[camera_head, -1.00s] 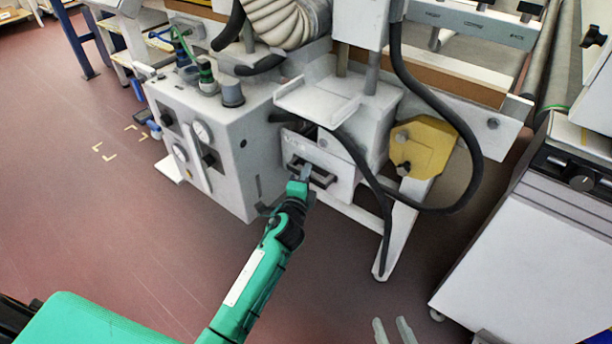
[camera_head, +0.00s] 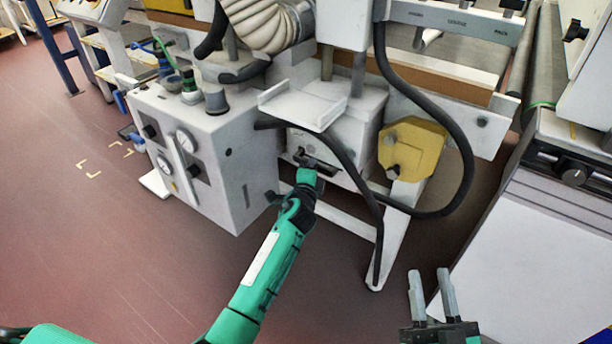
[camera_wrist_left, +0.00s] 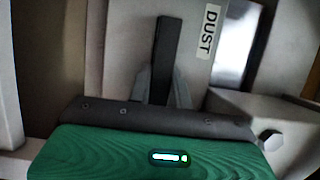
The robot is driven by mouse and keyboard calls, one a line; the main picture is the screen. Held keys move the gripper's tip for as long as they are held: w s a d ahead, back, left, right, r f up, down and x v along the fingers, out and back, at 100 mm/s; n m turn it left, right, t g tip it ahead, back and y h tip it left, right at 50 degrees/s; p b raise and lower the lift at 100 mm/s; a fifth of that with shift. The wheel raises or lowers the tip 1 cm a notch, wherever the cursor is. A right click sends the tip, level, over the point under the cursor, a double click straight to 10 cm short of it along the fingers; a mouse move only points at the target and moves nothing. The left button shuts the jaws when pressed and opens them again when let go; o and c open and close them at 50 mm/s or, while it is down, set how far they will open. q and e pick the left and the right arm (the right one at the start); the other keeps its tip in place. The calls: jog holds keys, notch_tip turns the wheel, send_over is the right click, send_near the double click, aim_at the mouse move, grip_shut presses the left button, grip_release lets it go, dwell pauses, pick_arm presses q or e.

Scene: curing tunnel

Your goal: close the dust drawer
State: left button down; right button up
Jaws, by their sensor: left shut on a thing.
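The dust drawer is a light grey front in the machine's lower housing (camera_head: 345,135); in the head view my left gripper and a black hose cover much of it. In the left wrist view the drawer front (camera_wrist_left: 122,50) fills the middle, with a white DUST label (camera_wrist_left: 208,32) and a black bar handle (camera_wrist_left: 166,45). My left gripper (camera_head: 307,162) is shut on this handle, one finger on each side of it (camera_wrist_left: 166,82). I cannot tell whether the front sits fully flush. My right gripper (camera_head: 431,275) is open and empty, low in the head view, apart from the machine.
A grey gauge cabinet (camera_head: 195,150) stands left of the drawer. A black hose (camera_head: 358,170) hangs across the drawer's right side, near a yellow block (camera_head: 412,148). A white cabinet (camera_head: 540,250) stands at right. The red-brown floor at left is largely clear.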

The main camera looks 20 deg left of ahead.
pick_arm(q)
jog(key=shift+w+r, duration=0.15)
jog(key=shift+w, duration=0.1)
pick_arm(e)
jog(key=shift+s+d+r+t, duration=0.15)
jog(key=shift+r+t, duration=0.35)
jog(key=shift+r, duration=0.3)
pick_arm(q)
jog(key=c, duration=1.6)
grip_release()
jog(key=shift+d, duration=0.1)
jog(key=o, duration=0.3)
jog(key=shift+w, duration=0.2)
pick_arm(e)
jog(key=shift+f, duration=0.1)
pick_arm(q)
jog(key=shift+s, duration=0.15)
